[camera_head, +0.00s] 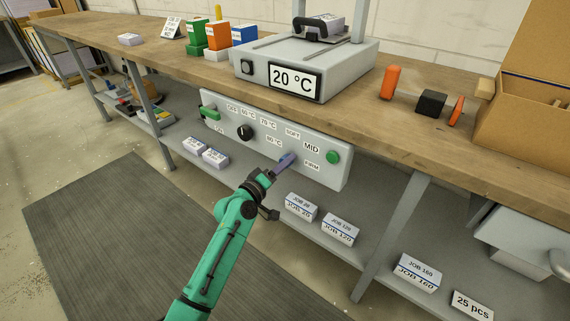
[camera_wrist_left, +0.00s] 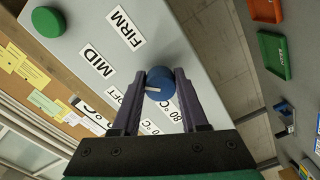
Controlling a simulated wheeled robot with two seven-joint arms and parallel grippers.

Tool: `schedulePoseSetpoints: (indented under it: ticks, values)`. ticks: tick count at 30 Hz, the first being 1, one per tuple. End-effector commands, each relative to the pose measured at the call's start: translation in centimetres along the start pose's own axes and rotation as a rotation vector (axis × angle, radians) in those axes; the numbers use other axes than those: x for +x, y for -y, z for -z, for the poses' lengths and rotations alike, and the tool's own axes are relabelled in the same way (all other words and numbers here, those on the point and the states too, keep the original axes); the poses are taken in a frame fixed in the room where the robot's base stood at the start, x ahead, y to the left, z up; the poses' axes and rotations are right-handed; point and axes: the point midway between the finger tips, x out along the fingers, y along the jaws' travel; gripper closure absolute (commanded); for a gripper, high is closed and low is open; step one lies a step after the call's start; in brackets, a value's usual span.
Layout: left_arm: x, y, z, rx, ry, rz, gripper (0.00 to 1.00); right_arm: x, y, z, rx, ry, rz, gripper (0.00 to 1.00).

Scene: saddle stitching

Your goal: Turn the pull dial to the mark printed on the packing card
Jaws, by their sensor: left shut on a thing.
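The pull dial is a blue knob (camera_wrist_left: 160,84) on the grey front panel (camera_head: 225,108), beside the labels SOFT, MID (camera_head: 311,148) and FIRM (camera_head: 312,166). My left gripper (camera_head: 287,160) is shut on it, one finger on each side, in the left wrist view (camera_wrist_left: 160,90). The dial's white line points left in that view, roughly towards SOFT; its exact setting is hard to tell. In the head view the gripper mostly hides the dial. A small standing card (camera_head: 172,27) at the back of the bench may be the packing card; its print is too small to read. My right gripper is not in view.
A black dial (camera_head: 244,132) with temperature labels and a green button (camera_head: 333,157) are on the same panel. Above, a grey machine (camera_head: 304,60) displays 20 °C. Labelled job boxes (camera_head: 340,229) stand on the lower shelf. The floor in front is clear.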

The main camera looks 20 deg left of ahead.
Motion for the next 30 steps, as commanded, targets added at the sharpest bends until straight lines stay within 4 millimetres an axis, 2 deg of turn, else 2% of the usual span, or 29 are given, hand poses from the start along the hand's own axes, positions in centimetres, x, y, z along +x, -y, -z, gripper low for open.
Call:
schedulePoseSetpoints:
  ticks: [1, 2, 3, 4, 13, 17, 20, 26, 30]
  values:
    - [0.0, 0.0, 0.0, 0.0, 0.0, 0.001, 1.0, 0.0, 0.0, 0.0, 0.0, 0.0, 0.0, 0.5]
    - [0.0, 0.0, 0.0, 0.0, 0.0, 0.001, 0.45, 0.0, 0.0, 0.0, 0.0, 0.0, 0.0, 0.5]
    - [0.0, 0.0, 0.0, 0.0, 0.0, 0.001, 0.3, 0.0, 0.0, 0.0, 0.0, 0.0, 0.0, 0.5]
    - [0.0, 0.0, 0.0, 0.0, 0.0, 0.001, 0.27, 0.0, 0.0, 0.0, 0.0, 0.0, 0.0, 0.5]
    - [-0.1, 0.0, 0.0, 0.001, 0.0, 0.001, 0.27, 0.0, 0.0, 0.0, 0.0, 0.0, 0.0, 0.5]
    - [-1.2, 0.1, 0.0, 0.002, 0.0, 0.002, 0.27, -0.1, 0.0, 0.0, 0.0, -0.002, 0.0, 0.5]
    - [-3.2, 0.0, -0.1, 0.002, 0.002, 0.002, 0.27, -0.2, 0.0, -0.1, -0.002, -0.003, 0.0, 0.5]
    - [-9.0, 0.2, -0.2, 0.004, 0.004, 0.005, 0.27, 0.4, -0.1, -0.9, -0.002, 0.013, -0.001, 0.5]
    - [-12.5, 0.3, -0.2, 0.003, 0.004, 0.004, 0.27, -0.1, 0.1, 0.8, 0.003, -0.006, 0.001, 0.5]
